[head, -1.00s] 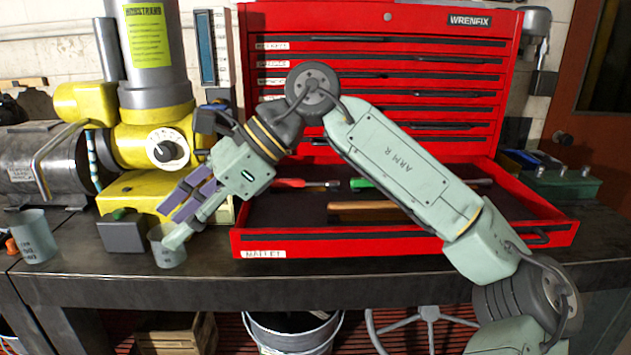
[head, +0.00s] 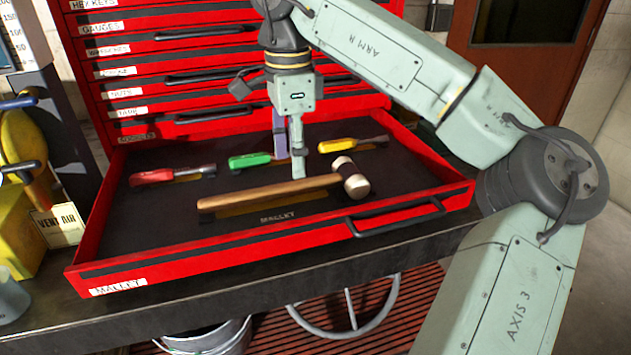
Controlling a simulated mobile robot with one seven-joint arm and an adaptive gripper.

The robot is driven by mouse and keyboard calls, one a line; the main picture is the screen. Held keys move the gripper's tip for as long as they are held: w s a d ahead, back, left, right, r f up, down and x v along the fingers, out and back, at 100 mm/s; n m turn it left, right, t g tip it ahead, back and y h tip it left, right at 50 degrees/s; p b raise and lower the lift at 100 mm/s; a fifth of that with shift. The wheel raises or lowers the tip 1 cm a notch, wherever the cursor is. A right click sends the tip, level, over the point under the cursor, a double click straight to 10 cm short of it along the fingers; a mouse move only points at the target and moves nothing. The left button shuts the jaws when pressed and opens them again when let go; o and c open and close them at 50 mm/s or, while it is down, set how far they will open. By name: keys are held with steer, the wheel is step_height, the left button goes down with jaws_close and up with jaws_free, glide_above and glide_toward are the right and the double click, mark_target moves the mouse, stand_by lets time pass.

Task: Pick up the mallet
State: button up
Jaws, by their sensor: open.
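My gripper (head: 290,165) points down over the drawer, just behind the mallet's handle as seen in the head view. One pale finger reaches close to the handle near the head; I cannot tell if it touches. The other finger, purple, is partly hidden behind it. The gripper is open and holds nothing that I can see.
Red (head: 172,174), green (head: 250,160) and yellow (head: 352,144) screwdrivers lie behind the mallet in the drawer (head: 220,258). The red tool chest (head: 140,80) rises behind. The drawer's front wall and handle (head: 395,217) stand in front.

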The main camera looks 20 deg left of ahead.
mark_target(293, 183)
steer(key=f, duration=0.2)
steer(key=f+p, duration=0.1)
steer(key=f, duration=0.2)
steer(key=shift+s+f, duration=0.2)
steer(key=shift+f, duration=0.15)
jaws_close()
steer(key=shift+r, duration=0.1)
stand_by(0.5)
